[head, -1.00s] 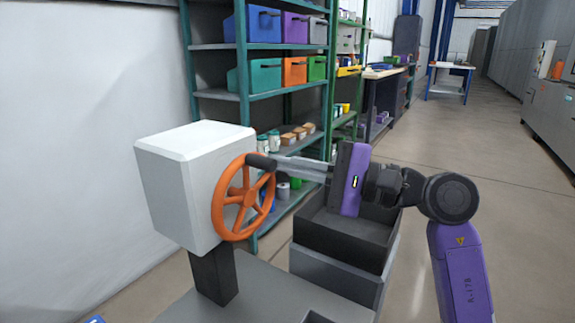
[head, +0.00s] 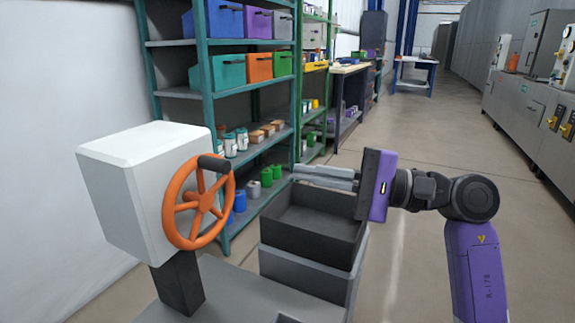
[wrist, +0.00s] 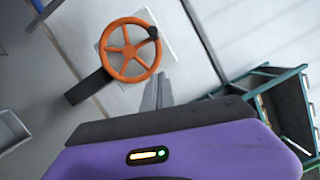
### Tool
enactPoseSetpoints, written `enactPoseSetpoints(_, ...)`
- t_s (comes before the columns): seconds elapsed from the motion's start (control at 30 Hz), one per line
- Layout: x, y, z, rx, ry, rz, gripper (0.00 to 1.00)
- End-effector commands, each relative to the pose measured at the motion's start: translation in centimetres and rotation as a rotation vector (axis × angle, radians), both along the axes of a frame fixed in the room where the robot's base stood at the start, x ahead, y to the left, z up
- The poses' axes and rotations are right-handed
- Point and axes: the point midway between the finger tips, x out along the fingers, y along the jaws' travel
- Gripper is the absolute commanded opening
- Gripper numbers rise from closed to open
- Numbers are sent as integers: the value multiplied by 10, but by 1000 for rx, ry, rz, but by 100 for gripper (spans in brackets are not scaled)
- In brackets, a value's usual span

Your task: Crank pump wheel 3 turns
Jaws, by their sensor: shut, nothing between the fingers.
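The orange pump wheel (head: 199,201) is mounted on the right face of a white box (head: 145,170) that stands on a dark post. Its black crank handle (head: 214,163) sticks out from the top of the rim. In the wrist view the wheel (wrist: 129,66) is whole and unobstructed, with the handle (wrist: 153,33) at its upper right. My gripper (head: 293,176) is to the right of the wheel with its fingers pointing at it. It is shut, empty and clear of the handle by a visible gap. The fingers also show in the wrist view (wrist: 157,92).
A dark open bin (head: 316,240) stands below my gripper. A grey bench top (head: 225,298) lies under the wheel's post. A teal shelf (head: 180,92) with coloured bins and jars stands behind. The floor to the right is open.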

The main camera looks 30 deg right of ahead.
Motion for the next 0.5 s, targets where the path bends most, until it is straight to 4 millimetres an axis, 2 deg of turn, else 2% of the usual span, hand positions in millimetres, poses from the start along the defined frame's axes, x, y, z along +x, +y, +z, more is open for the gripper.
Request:
enactPoseSetpoints(0.03, -2, -3, 0, 0, 0, 0, 8)
enactPoseSetpoints(0.13, -4, 0, 7, 0, 0, 10, 28)
enactPoseSetpoints(0.2, -4, 9, 16, 6, 6, 27, 41)
enactPoseSetpoints(0.5, -3, 60, 54, 120, 96, 105, 41)
